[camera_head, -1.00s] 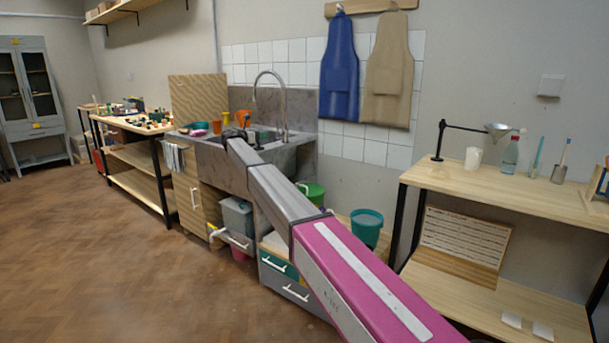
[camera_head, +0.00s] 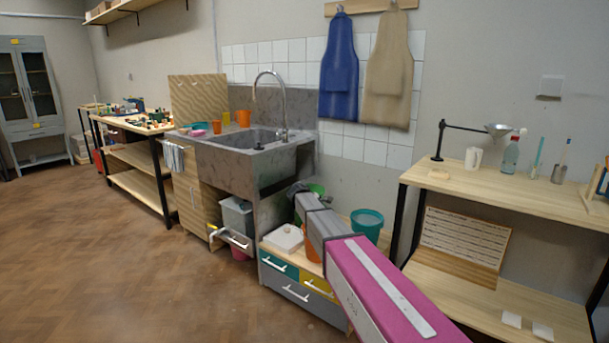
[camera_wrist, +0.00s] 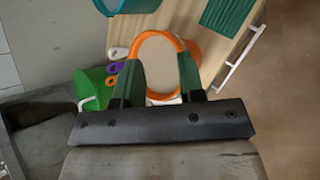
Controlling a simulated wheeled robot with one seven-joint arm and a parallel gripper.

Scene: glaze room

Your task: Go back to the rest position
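My arm reaches out to the low wooden cabinet right of the sink in the head view, and its end is mostly hidden behind my own links. In the wrist view my gripper (camera_wrist: 160,62) has its two green fingers apart, with no held object visible between them. An orange bucket (camera_wrist: 190,47) stands in line with the fingers. In the head view the orange bucket (camera_head: 312,251) shows only in part beside my arm. I cannot tell how far the fingers are from its rim.
A teal bucket (camera_head: 367,221) and a partly hidden green bucket (camera_head: 317,189) stand close to my arm. A white block (camera_head: 284,238) lies on the cabinet top above drawers (camera_head: 284,291). The stone sink (camera_head: 228,165) is at left, a wooden table (camera_head: 490,190) at right. The floor at left is clear.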

